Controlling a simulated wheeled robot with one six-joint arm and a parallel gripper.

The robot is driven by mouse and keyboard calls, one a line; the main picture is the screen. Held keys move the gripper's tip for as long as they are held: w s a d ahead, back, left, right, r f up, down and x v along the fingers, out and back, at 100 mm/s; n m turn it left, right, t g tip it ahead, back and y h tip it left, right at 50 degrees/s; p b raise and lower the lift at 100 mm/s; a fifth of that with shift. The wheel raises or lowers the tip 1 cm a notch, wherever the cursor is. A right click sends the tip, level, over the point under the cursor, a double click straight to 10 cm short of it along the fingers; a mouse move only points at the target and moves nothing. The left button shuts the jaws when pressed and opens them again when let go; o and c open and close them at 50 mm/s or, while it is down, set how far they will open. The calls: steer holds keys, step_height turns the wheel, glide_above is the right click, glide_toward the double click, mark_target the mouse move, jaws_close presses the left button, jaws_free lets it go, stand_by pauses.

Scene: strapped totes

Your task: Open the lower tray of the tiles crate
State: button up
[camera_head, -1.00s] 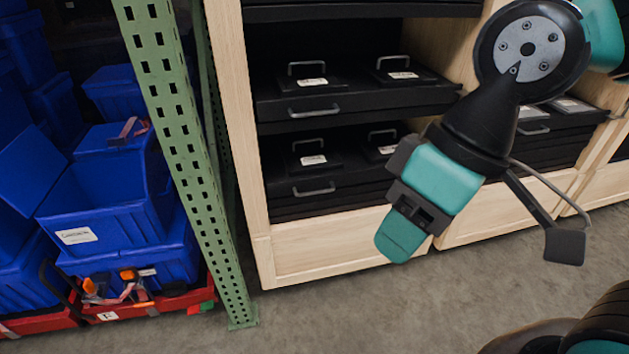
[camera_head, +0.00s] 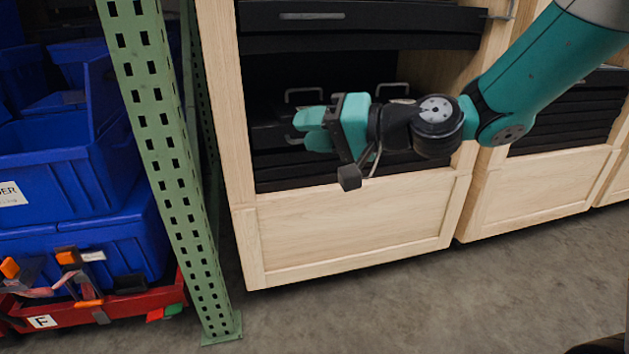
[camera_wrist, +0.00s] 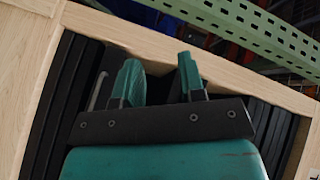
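A pale wooden crate (camera_head: 350,235) holds stacked black trays; no label naming tiles is readable. Its upper black tray (camera_head: 400,28) has a grey bar handle (camera_head: 312,16). A lower black tray (camera_head: 400,165) sits deeper in the crate, partly hidden behind my arm. A grey handle (camera_wrist: 97,90) lies outside the left finger.
A green perforated post (camera_head: 165,130) stands just left of the crate. Blue totes (camera_head: 70,170) and a red base (camera_head: 95,312) are beyond it. Another wooden crate (camera_head: 545,190) is at the right. The grey floor in front (camera_head: 420,310) is clear.

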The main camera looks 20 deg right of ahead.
steer(key=w+d+f+m+t+h+b, duration=0.3)
steer(key=w+d+f+m+t+b, duration=0.15)
steer(key=d+f+b, duration=0.3)
steer(key=w+d+f+m+t+h+b, duration=0.2)
steer(key=w+d+f+m+t+b, duration=0.3)
steer(key=f, duration=0.4)
steer(key=shift+m+g, duration=0.35)
steer(key=shift+m, duration=0.3)
steer(key=shift+d+r+p+x, duration=0.1)
steer(key=shift+d+p+x, duration=0.05)
steer(key=shift+p+x, duration=3.15)
steer(key=shift+d+r+p+x, duration=0.1)
steer(key=shift+d+p+x, duration=0.1)
steer(key=shift+p+x, duration=3.05)
steer(key=shift+d+r+p+x, duration=0.15)
steer(key=shift+p+x, duration=1.8)
steer(key=shift+p, duration=2.6)
steer(key=shift+w, duration=0.15)
jaws_close()
